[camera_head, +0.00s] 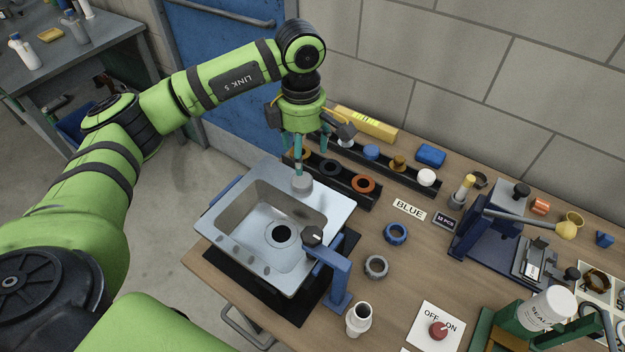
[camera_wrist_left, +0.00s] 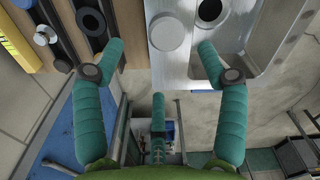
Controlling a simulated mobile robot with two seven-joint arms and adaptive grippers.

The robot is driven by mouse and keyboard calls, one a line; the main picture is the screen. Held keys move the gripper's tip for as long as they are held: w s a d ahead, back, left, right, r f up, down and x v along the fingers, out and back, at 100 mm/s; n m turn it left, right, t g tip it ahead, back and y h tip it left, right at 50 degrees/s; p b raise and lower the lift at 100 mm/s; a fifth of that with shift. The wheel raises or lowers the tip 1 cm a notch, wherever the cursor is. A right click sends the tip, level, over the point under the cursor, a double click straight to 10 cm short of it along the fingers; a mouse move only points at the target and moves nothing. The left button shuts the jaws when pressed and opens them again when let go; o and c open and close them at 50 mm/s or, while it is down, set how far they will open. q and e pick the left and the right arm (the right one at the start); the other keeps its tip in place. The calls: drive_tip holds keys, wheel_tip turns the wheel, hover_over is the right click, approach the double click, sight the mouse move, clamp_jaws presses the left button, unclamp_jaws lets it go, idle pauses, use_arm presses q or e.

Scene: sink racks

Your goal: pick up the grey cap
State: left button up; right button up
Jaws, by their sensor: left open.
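The grey cap (camera_head: 302,184) is a small round disc lying on the rim of the steel sink (camera_head: 235,200), at its back corner. My left gripper (camera_head: 304,165) points down over that corner, with its fingers spread and empty. In the left wrist view the cap (camera_wrist_left: 167,33) lies just past the fingertips of the left gripper (camera_wrist_left: 161,74), between the lines of the two side fingers. No finger is seen closed on it. My right gripper is not in view.
Black racks (camera_head: 345,184) with coloured rings and caps stand beside the sink. A blue tap-like post (camera_head: 338,280) rises at the sink's front edge. A blue ring (camera_head: 396,233) and a grey ring (camera_head: 376,267) lie between.

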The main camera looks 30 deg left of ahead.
sight(302, 178)
use_arm(q)
drive_tip(key=shift+s+f+p, duration=0.3)
drive_tip(key=shift+s+p, duration=0.3)
drive_tip(key=shift+s, duration=0.15)
drive_tip(key=shift+f+p, duration=0.85)
drive_tip(key=shift+f, duration=0.1)
drive_tip(key=f, duration=0.1)
drive_tip(key=f+p, duration=0.1)
drive_tip(key=f, duration=0.1)
drive_tip(key=shift+w, duration=0.25)
drive_tip(key=shift+f+p, duration=0.35)
drive_tip(key=shift+f, duration=0.3)
drive_tip(key=c, duration=1.1)
drive_tip(key=shift+c, duration=0.2)
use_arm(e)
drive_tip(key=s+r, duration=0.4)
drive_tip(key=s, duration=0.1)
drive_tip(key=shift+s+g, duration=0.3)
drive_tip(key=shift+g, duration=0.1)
